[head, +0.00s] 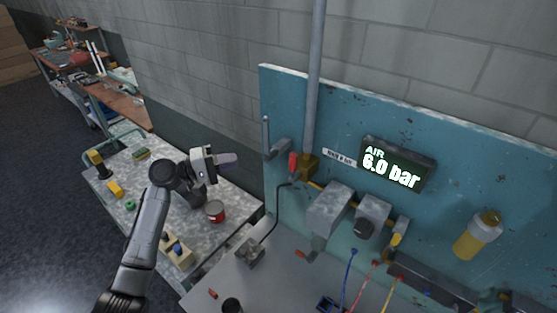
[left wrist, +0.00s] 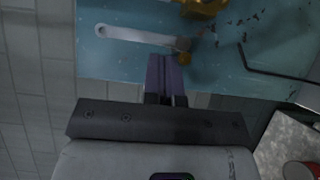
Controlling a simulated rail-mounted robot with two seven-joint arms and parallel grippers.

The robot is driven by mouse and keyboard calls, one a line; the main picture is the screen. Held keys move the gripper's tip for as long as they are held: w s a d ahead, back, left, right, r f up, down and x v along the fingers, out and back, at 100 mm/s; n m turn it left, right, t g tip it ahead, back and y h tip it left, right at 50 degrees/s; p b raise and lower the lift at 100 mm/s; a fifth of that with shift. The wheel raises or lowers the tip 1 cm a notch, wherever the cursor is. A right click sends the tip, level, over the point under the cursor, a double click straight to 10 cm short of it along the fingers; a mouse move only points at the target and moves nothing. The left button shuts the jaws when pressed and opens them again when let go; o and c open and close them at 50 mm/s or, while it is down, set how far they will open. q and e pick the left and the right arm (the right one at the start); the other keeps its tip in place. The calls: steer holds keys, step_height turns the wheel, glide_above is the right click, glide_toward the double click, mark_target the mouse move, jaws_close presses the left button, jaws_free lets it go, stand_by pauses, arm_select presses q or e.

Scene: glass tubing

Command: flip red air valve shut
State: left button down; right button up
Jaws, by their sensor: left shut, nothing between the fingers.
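The red air valve handle (head: 293,163) is a short upright red piece beside a brass valve body (head: 308,167) at the foot of a grey vertical pipe. My left gripper (head: 228,159) is to the left of the valve, apart from it, pointing right toward the panel. In the left wrist view its fingers (left wrist: 165,75) are together and empty. Brass (left wrist: 203,6) shows at the top edge there, but the red handle does not show. The pressure display (head: 394,166) reads AIR 6.0 bar. My right gripper is not in view.
A grey lever (head: 266,135) stands on the panel left of the valve; it also shows ahead of the fingers in the left wrist view (left wrist: 135,36). The blue panel (head: 480,150) carries grey units and coloured hoses. A red can (head: 215,211) stands on the side bench below my gripper.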

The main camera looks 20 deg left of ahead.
mark_target(266, 153)
arm_select(q)
steer(key=p+x, duration=0.3)
steer(key=x, duration=0.7)
steer(key=shift+r+p, duration=0.15)
steer(key=shift+p, duration=0.2)
steer(key=d+p, duration=0.1)
steer(key=d, duration=0.1)
steer(key=d+p, duration=0.1)
steer(key=d, duration=0.1)
steer(key=shift+s+f, duration=0.2)
steer(key=shift+d, duration=0.1)
